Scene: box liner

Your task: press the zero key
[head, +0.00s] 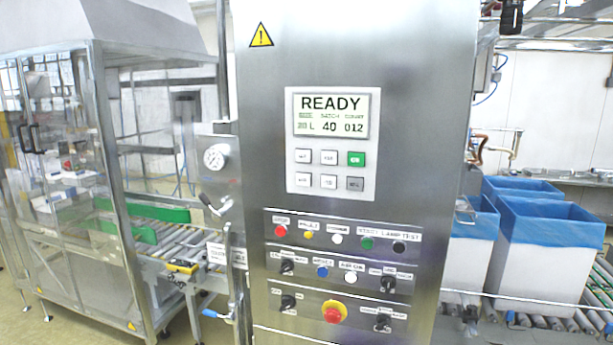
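A keypad panel (332,144) is set in the steel cabinet front, with a screen above two rows of keys. The screen (333,115) reads READY, with 20 L, 40 and 012 beneath. The top row has two pale keys and a green key (356,159). The bottom row has two pale keys and a darker grey key (355,183) at the right. The key labels are too small to read surely, so I cannot confirm which is the zero key. Neither of my grippers is in view.
Below the panel are rows of coloured buttons and black knobs, with a red emergency button (334,311) on a yellow collar. A gauge (214,157) and roller conveyor are at left. Blue-lined boxes (549,234) stand at right. The space before the keypad is clear.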

